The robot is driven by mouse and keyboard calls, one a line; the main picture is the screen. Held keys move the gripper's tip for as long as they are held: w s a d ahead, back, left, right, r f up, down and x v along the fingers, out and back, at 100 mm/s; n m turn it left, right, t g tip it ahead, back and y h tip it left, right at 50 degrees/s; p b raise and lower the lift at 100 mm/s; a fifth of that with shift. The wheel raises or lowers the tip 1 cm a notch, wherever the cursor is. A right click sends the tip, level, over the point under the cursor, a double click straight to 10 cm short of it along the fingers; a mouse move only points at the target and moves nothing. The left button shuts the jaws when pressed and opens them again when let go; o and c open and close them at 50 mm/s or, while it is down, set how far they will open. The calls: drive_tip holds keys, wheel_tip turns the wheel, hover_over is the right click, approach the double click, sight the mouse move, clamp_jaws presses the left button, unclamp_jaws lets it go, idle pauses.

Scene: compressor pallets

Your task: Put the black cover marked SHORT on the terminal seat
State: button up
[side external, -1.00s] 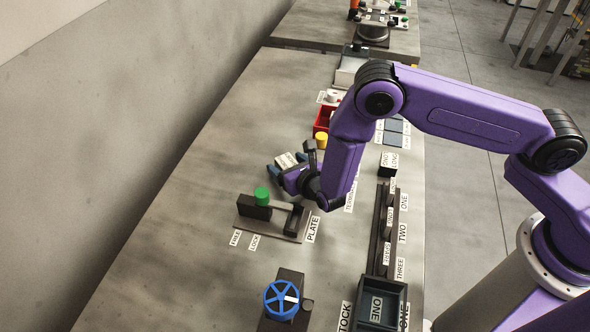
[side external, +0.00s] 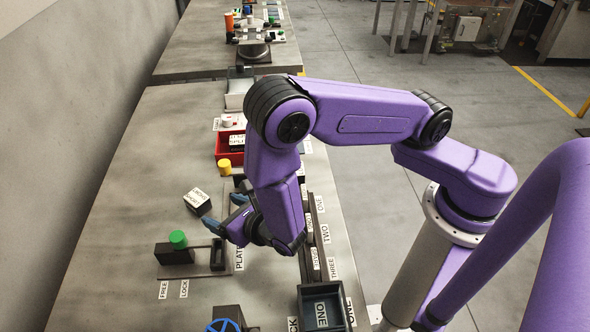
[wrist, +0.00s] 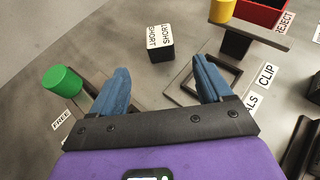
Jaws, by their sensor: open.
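The black cover (wrist: 160,50) with a white SHORT label lies on the table beyond my fingertips in the wrist view. It also shows in the side view (side external: 197,203), left of my gripper (side external: 238,212). My gripper (wrist: 163,82) is open and empty, its blue fingers apart from the cover. A dark square frame (wrist: 236,70), beside a label ending in "ALS", lies partly behind the right finger. It looks like the terminal seat, and the cover sits to its left, off it. In the side view my arm hides most of that area.
A green knob (side external: 178,239) stands on the PLATE fixture (side external: 203,269) near my gripper. A yellow cylinder (side external: 224,167) and the red reject bin (side external: 222,152) are farther back. A dark tray marked ONE (side external: 343,318) stands at the front. The table left of the cover is clear.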

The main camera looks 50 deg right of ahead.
drive_tip(key=shift+r, duration=0.1)
drive_tip(key=shift+w+d+r+m, duration=0.1)
drive_tip(key=shift+d+r+m, duration=0.15)
drive_tip(key=shift+r+m, duration=0.05)
drive_tip(key=s+d+r+m+g+h, duration=0.3)
drive_tip(key=d+r+m+h, duration=0.1)
drive_tip(key=d+r+m, duration=0.35)
drive_tip(key=s+d+r+m+g+h, duration=0.3)
drive_tip(key=d+r+m, duration=0.3)
drive_tip(key=d, duration=0.2)
drive_tip(key=s+d+r+m+g+y, duration=0.1)
drive_tip(key=s+r+m+g+y, duration=0.1)
drive_tip(key=s, duration=0.7)
drive_tip(key=s+d+r+m+g+y, duration=0.2)
drive_tip(key=s+m+g+y, duration=0.2)
drive_tip(key=s+m, duration=0.3)
drive_tip(key=shift+s+d+r+g+y, duration=0.35)
drive_tip(key=shift+s+g, duration=0.25)
drive_tip(key=shift+s, duration=0.55)
drive_tip(key=shift+o, duration=1.1)
drive_tip(key=shift+s+a+r+y, duration=0.15)
drive_tip(key=shift+s+r+y, duration=0.05)
drive_tip(key=shift+s+y, duration=0.2)
